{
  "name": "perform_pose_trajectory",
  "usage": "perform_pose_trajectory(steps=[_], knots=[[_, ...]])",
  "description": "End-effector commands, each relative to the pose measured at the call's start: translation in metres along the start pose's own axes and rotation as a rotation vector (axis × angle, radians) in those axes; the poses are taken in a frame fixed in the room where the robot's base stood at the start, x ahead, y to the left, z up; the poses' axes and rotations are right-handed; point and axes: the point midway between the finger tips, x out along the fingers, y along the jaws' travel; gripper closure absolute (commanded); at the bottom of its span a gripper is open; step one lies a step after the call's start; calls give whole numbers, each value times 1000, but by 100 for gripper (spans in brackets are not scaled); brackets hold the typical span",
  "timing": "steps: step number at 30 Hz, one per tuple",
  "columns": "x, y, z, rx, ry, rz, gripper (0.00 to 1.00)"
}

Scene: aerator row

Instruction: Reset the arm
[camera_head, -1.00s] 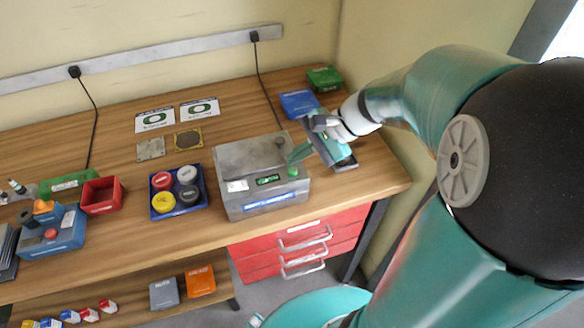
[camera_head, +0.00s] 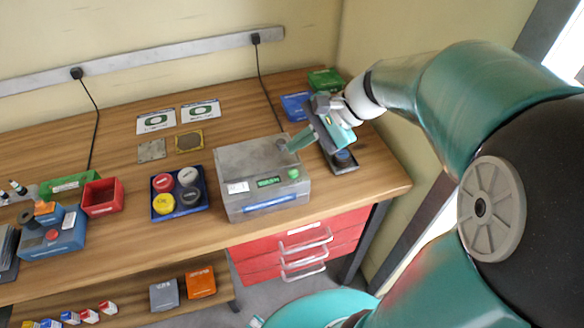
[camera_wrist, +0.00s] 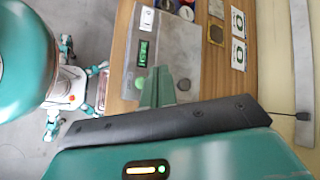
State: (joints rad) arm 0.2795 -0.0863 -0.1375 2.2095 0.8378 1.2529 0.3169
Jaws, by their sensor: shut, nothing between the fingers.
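My gripper (camera_head: 296,142) is at the upper right end of my arm in the head view, over the back right part of the grey metal box (camera_head: 262,178). Its fingers are shut with nothing between them. The box has a green display and a green button (camera_head: 293,174) on its front right. In the wrist view the gripper's housing fills the lower part, and the grey box (camera_wrist: 188,62) shows beyond it with its green button (camera_wrist: 140,83). I cannot tell exactly how far the fingertips are above the box.
A blue tray with several coloured caps (camera_head: 180,216) stands left of the box. A red bin (camera_head: 103,197) is farther left. A dark device (camera_head: 343,163) lies right of the box, with blue (camera_head: 295,106) and green (camera_head: 325,80) boxes behind. Bare wood lies in front (camera_head: 130,240).

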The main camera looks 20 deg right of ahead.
Motion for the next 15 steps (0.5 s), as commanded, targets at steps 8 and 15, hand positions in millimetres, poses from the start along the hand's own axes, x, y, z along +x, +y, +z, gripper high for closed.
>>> perform_pose_trajectory(steps=[8, 15], knots=[[0, 1, 2, -9, 3, 4, 100], [0, 24, 34, -271, 122, 136, 100]])
